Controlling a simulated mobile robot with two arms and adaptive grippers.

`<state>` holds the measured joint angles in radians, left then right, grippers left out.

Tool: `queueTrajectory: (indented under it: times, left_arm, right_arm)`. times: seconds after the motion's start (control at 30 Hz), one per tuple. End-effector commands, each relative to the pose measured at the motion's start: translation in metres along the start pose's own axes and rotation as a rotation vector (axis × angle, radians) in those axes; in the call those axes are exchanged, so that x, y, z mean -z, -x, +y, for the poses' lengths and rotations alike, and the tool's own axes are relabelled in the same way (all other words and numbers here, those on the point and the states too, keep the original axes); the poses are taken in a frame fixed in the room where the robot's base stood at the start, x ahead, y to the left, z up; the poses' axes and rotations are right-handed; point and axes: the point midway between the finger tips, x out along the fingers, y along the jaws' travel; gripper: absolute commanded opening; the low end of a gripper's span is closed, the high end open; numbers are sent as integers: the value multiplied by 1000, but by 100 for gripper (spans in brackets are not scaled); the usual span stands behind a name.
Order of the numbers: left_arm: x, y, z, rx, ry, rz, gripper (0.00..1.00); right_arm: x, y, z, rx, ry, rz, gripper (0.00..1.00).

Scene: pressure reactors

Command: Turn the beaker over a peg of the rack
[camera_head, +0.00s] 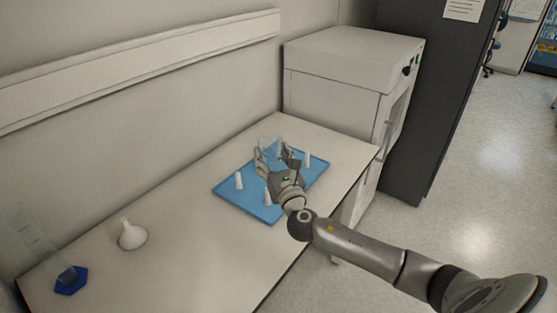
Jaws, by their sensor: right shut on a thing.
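The rack is a blue flat base (232,196) with several white upright pegs, lying on the white bench. One peg (239,181) shows at its left, one (307,159) at its right and one near the front edge, partly beside my gripper. My right gripper (270,160) is over the back part of the rack, shut on the clear beaker (270,147). The beaker is see-through, and its tilt and any peg under or inside it are hard to make out. My left gripper is not in view.
A white funnel (131,235) stands on the bench (185,240) to the left. A clear cylinder with a blue foot (71,281) is at the far left. A white cabinet (345,75) stands behind the bench's right end, and a wall runs along the back.

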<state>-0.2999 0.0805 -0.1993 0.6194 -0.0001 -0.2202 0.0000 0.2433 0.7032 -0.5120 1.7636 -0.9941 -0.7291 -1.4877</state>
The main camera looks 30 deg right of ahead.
Motion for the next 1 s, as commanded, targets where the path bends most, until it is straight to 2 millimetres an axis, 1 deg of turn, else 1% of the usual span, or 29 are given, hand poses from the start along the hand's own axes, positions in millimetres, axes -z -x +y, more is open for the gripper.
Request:
queueTrajectory:
  times: [0.33, 0.4, 1.0]
  left_arm:
    - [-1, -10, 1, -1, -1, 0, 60]
    - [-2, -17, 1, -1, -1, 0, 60]
    - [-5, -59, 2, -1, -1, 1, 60]
  right_arm:
    - [6, -20, 14, -1, 0, -2, 33]
    - [15, -18, 14, -1, 2, 0, 33]
    - [56, -12, 13, 0, 0, 0, 33]
